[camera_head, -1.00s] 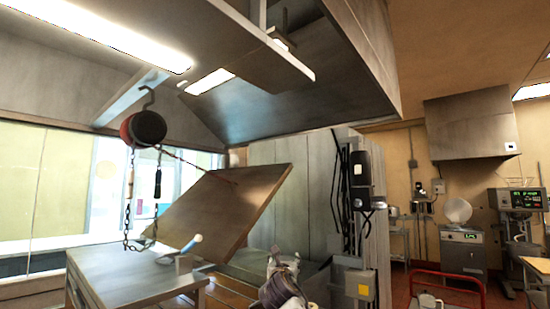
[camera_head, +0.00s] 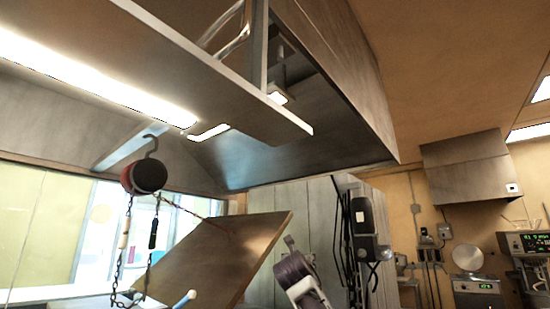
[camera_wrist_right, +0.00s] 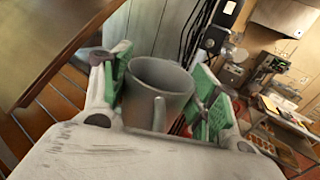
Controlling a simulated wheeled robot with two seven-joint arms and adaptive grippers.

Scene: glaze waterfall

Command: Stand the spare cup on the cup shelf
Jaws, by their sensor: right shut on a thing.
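The spare cup (camera_wrist_right: 145,90) is plain grey with a handle facing the camera. In the right wrist view my right gripper (camera_wrist_right: 160,62) is shut on it, with green pads at either side. Its mouth shows at the top, and the cup leans in that picture. In the head view my right arm (camera_head: 307,292) is raised at the lower middle, with a purple-grey ribbed part; I cannot tell there whether that is the cup. A metal overhead shelf (camera_head: 245,108) spans the upper left; no label shows whether it is the cup shelf. My left gripper is out of view.
A red and black chain hoist (camera_head: 145,177) hangs from a hook at the left. A tilted brown panel (camera_head: 225,255) stands left of my right arm. Tall grey cabinets (camera_head: 320,205) are behind it. A metal hood (camera_head: 370,90) overhangs the middle.

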